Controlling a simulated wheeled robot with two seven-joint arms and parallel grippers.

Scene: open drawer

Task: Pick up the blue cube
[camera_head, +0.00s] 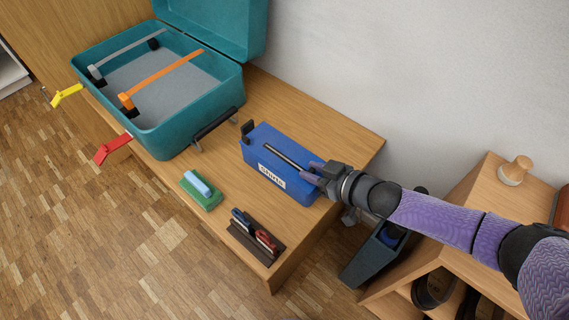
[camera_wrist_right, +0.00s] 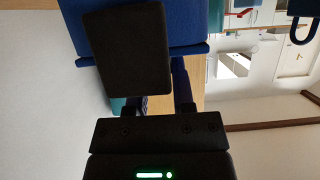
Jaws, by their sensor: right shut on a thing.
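A blue box (camera_head: 275,162) with a white label stands on the wooden cabinet top; it is the only large blue block there. A thin black bar runs along its top. My right gripper (camera_head: 316,173) reaches its right end and is shut on it; the exact contact is hard to see. In the right wrist view the blue box (camera_wrist_right: 200,28) fills the top, and a dark block (camera_wrist_right: 125,45) covers part of the gripper (camera_wrist_right: 150,92). My left gripper is not in view.
An open teal suitcase (camera_head: 175,140) stands left of the box. A green block with a light-blue top (camera_head: 201,190) and a dark tray with small tools (camera_head: 256,241) lie near the front edge. A wooden shelf (camera_head: 470,215) is at right.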

